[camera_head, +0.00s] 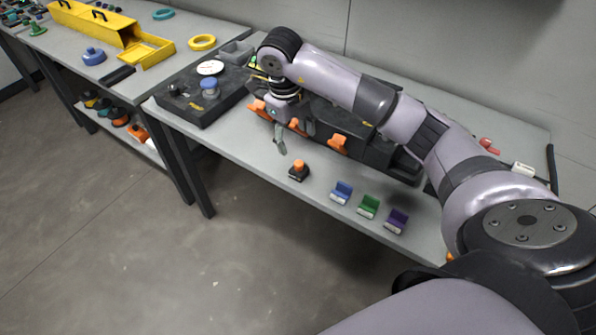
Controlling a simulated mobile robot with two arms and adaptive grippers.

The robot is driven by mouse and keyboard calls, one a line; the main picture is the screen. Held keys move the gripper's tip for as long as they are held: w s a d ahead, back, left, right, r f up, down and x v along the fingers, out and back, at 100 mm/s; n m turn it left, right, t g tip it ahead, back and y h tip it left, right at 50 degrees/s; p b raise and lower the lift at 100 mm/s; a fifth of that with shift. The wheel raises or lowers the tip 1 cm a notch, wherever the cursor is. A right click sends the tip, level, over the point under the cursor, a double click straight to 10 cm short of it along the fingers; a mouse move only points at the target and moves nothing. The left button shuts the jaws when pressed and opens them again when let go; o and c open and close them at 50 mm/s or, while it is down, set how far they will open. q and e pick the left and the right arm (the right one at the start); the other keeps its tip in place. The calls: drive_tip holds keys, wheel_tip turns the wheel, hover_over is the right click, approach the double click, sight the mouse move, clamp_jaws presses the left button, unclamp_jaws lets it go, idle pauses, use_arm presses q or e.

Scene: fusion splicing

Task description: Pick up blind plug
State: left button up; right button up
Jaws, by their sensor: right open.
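My right gripper (294,138) is open, with its fingers pointing down above the grey table, in front of a long black machine (340,122). A small black block with an orange knob on top (298,170) stands upright on the table, just below and right of the fingers in the picture, apart from them. I cannot tell for certain which piece is the blind plug. Orange parts (338,144) sit along the front of the machine, partly hidden by my gripper and arm. My left gripper is not in view.
Blue (341,192), green (368,206) and purple (396,220) small holders stand in a row near the table's front edge. A black tray (185,105) with a blue knob (209,88) is at left. Another table holds a yellow case (95,25). The front-left tabletop is clear.

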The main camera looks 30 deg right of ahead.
sight(297, 164)
drive_tip(key=f, duration=0.4)
drive_tip(key=f+p, duration=0.1)
drive_tip(key=f, duration=0.1)
drive_tip(key=shift+w+d+f, duration=0.1)
drive_tip(key=shift+d+f, duration=0.2)
drive_tip(key=shift+d, duration=0.1)
wheel_tip(297, 164, down, 5)
drive_tip(key=shift+d+r+p, duration=0.1)
drive_tip(key=shift+p, duration=0.6)
drive_tip(key=shift+f, duration=0.35)
drive_tip(key=shift+c, duration=0.2)
drive_tip(key=c, duration=1.2)
